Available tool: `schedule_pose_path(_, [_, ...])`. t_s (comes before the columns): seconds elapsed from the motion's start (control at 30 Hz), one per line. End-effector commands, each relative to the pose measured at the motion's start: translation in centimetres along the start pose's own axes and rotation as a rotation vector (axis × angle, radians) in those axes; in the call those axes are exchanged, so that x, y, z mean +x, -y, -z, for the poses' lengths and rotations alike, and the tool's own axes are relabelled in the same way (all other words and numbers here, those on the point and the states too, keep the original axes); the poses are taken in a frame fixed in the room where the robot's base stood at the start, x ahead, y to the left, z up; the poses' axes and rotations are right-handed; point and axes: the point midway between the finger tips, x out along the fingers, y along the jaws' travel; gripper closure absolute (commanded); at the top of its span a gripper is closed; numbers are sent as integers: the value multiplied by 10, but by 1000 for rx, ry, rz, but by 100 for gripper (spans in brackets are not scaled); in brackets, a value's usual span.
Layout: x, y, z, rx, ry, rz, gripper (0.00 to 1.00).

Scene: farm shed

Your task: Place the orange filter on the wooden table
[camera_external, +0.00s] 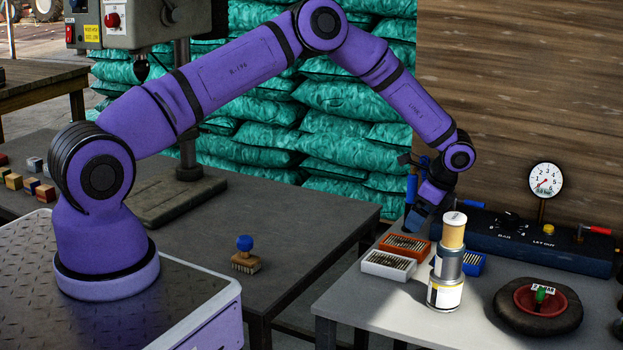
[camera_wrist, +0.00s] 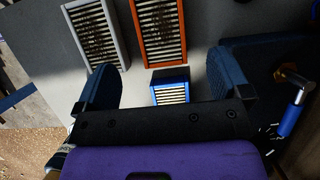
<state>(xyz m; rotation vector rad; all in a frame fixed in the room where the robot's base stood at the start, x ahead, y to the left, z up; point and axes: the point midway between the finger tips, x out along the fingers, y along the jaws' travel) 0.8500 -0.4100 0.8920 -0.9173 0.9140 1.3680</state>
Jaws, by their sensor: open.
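The orange filter (camera_external: 405,247), an orange frame around pale, dark-specked ribs, lies flat on the grey table at right. In the wrist view the orange filter (camera_wrist: 159,30) is ahead of the fingers, partly cut by the top edge. My gripper (camera_external: 416,220) is open and empty, pointing down just above and behind the orange filter. In the wrist view my gripper (camera_wrist: 168,75) has its two blue fingers spread wide, with no filter gripped. A brown wooden table (camera_external: 40,88) stands at the far back left; only part of it shows.
A white filter (camera_external: 388,265) and a blue filter (camera_external: 470,263) lie close beside the orange one. Stacked cans (camera_external: 446,292) stand in front. A dark table (camera_external: 300,220) holds a brush (camera_external: 245,263).

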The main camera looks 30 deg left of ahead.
Motion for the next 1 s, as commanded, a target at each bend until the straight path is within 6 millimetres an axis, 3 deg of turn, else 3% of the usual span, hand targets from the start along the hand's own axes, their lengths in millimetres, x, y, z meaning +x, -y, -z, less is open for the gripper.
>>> schedule_pose_path(0.1, [-19, 0, 1, 0, 0, 0, 5])
schedule_pose_path(0.33, [-38, 0, -1, -2, 0, 0, 5])
schedule_pose_path(0.47, [-58, 2, -19, -36, -10, 8, 5])
schedule_pose_path(0.7, [-130, -3, -98, -195, -51, 37, 5])
schedule_pose_path(1.0, [-207, -37, -207, -430, -112, 63, 5])
